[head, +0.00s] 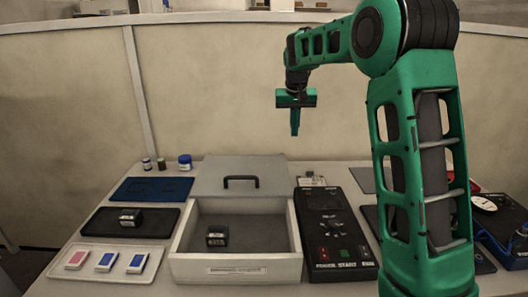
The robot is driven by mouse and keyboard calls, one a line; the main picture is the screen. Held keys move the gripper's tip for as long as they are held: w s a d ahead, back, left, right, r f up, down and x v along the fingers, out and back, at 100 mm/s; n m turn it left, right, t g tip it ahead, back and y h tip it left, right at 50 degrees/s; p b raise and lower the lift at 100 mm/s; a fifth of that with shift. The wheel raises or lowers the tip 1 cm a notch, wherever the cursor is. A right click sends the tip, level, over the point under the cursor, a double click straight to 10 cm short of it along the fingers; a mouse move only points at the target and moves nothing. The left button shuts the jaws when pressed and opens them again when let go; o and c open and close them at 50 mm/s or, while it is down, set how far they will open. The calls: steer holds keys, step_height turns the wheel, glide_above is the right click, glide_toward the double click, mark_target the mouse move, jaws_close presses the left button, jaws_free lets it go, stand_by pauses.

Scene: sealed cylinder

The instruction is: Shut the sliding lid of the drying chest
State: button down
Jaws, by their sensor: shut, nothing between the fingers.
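The drying chest (236,270) is a pale box near the front middle of the table. Its flat grey lid (213,178) with a dark handle (241,179) is slid to the back, so the front part of the chest is open. A small dark block (217,237) with a pale label lies inside on the grey floor, at the left. My gripper (295,134) is shut and empty, pointing down, high above the table and up and right of the lid handle. It touches nothing.
A black control panel (333,228) with buttons stands close on the chest's right. On the left are a blue mat (150,188), a black tray (165,221) with another dark block (130,217), and a white tray (82,275) with several small packs. Small jars (185,162) stand behind.

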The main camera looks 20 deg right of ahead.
steer(key=w+a+f, duration=0.3)
steer(key=w+a, duration=0.3)
steer(key=w, duration=0.6)
step_height(320, 180, down, 9)
steer(key=s, duration=0.1)
steer(key=shift+a+n+t, duration=0.25)
steer(key=shift+n+t, duration=0.05)
steer(key=shift+t, duration=0.1)
steer(key=shift+f, duration=0.1)
